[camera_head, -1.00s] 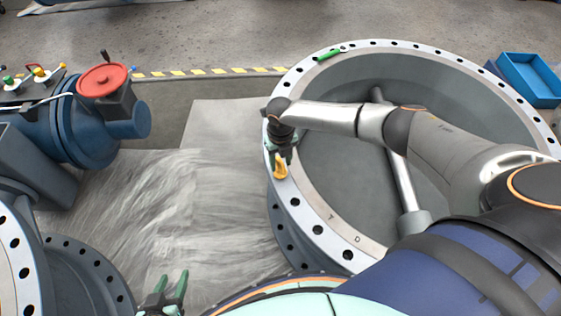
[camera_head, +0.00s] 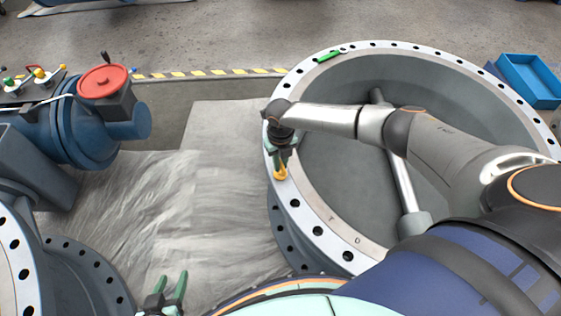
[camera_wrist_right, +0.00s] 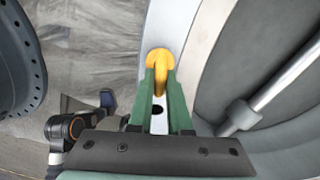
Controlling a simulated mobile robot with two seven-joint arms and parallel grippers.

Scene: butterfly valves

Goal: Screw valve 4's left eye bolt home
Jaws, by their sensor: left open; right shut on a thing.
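The valve (camera_head: 360,229) is a large grey ring with a pale, bolt-holed flange; it fills the right half of the head view. The yellow eye bolt (camera_head: 280,172) stands at the left side of its flange. My right gripper (camera_head: 282,160) is over the flange with its green fingers shut on the eye bolt. In the right wrist view the eye bolt (camera_wrist_right: 159,62) shows between the fingertips, and its lower end is hidden. My left gripper (camera_head: 173,290) is open and empty at the bottom of the head view, left of the valve.
A green object (camera_head: 329,56) lies on the far flange. A blue valve body with a red cap (camera_head: 103,80) stands at the left. Another holed flange (camera_head: 15,255) is at the lower left. A blue bin (camera_head: 530,80) is at the far right. Grey sheeting (camera_head: 200,215) lies between.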

